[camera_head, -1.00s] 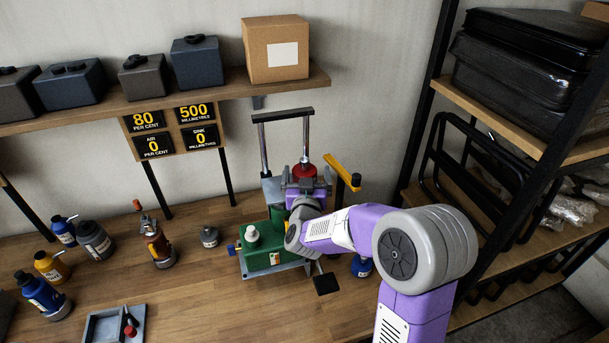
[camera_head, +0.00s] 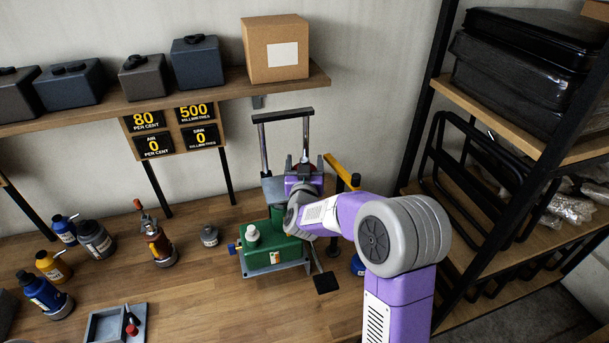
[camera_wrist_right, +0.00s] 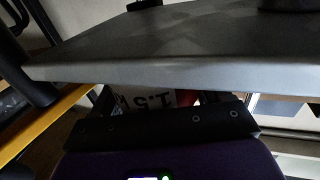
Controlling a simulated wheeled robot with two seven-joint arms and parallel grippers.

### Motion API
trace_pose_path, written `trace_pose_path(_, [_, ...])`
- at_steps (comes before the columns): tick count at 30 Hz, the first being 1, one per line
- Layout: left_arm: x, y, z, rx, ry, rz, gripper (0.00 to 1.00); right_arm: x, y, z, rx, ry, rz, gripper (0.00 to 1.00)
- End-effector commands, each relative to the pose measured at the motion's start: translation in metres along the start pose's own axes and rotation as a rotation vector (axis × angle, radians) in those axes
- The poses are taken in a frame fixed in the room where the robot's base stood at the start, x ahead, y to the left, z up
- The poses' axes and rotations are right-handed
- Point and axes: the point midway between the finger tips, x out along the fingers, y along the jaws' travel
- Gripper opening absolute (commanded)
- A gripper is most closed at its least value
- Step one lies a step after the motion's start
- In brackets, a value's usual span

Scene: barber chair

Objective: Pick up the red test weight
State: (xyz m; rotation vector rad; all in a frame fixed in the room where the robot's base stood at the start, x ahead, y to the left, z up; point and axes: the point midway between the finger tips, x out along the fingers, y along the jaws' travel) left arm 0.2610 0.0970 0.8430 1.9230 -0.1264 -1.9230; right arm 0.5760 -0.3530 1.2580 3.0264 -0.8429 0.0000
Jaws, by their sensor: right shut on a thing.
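The red test weight (camera_head: 313,168) is mostly hidden behind my right gripper (camera_head: 304,170). It sits at the green rig with two upright posts and a dark crossbar. My right gripper is shut on the weight. A grey plate fills the top of that view. I cannot tell whether the weight is lifted off its support. My left gripper is not in view.
The green rig (camera_head: 275,247) stands on the wooden bench with a yellow lever (camera_head: 343,169) at its right. Bottles (camera_head: 94,238) and a grey tray (camera_head: 104,325) lie left. A shelf with boxes (camera_head: 276,50) is above; a black rack (camera_head: 425,120) is right.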

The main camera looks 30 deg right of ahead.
Motion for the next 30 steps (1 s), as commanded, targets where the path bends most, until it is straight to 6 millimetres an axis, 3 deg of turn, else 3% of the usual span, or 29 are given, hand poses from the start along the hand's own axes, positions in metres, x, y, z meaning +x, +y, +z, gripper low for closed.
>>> trace_pose_path(1, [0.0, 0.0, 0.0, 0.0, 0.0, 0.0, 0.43, 0.0, 0.0, 0.0, 0.0, 0.0, 0.0, 0.3])
trace_pose_path(7, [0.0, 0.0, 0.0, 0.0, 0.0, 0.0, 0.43, 0.0, 0.0, 0.0, 0.0, 0.0, 0.0, 0.0])
trace_pose_path(20, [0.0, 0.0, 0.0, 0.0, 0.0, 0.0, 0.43, 0.001, 0.0, -0.01, 0.005, 0.014, 0.001, 0.0])
trace_pose_path(30, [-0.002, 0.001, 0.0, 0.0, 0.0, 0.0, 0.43, 0.0, 0.0, -0.044, 0.007, 0.016, 0.001, 0.0])
